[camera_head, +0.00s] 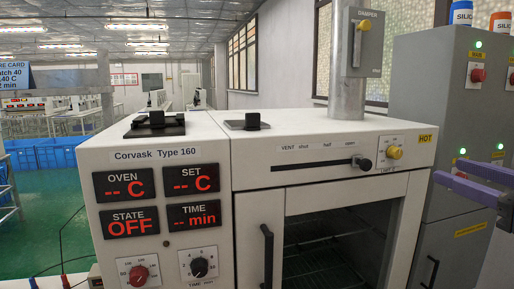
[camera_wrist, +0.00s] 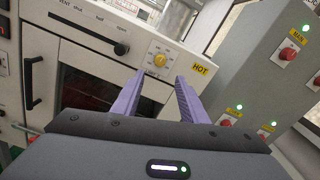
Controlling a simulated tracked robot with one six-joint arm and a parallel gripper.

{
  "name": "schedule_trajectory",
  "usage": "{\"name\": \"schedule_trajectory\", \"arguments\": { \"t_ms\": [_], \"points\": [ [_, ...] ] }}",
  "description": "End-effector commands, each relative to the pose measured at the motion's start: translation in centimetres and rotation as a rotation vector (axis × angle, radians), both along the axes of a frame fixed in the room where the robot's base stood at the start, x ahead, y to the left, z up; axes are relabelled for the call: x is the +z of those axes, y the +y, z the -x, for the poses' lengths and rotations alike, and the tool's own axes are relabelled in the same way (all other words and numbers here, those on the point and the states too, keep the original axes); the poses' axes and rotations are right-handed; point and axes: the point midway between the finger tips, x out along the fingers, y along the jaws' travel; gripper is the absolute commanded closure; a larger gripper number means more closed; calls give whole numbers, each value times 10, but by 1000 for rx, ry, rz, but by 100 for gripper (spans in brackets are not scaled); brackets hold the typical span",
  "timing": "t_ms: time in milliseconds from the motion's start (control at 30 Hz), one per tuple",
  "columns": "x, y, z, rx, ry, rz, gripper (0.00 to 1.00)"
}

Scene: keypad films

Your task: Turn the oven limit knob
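The oven limit knob (camera_head: 394,152) is a yellow knob on a white dial plate at the right of the oven's front, above a label that seems to read LIMIT. In the wrist view the yellow knob (camera_wrist: 161,60) sits just beyond and between my fingertips. My gripper (camera_head: 447,170) comes in from the right edge in the head view, right of the knob and a little lower. In the wrist view my gripper (camera_wrist: 160,76) shows two purple fingers spread apart with nothing between them. The fingers look apart from the knob.
The black vent slider (camera_head: 362,162) is just left of the knob. The oven door handle (camera_head: 267,255) is below left. A yellow damper knob (camera_head: 365,25) is above. Displays (camera_head: 127,222) read OFF and dashes.

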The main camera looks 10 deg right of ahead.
Motion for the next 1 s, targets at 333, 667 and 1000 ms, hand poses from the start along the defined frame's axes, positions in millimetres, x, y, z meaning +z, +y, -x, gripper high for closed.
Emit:
{"name": "schedule_trajectory", "arguments": {
  "t_ms": [333, 667, 1000],
  "points": [
    [0, 0, -7, 2, 0, 2, 60],
    [0, 1, -38, 3, 1, 2, 60],
    [0, 3, -74, 3, 0, 2, 60]
  ]
}}
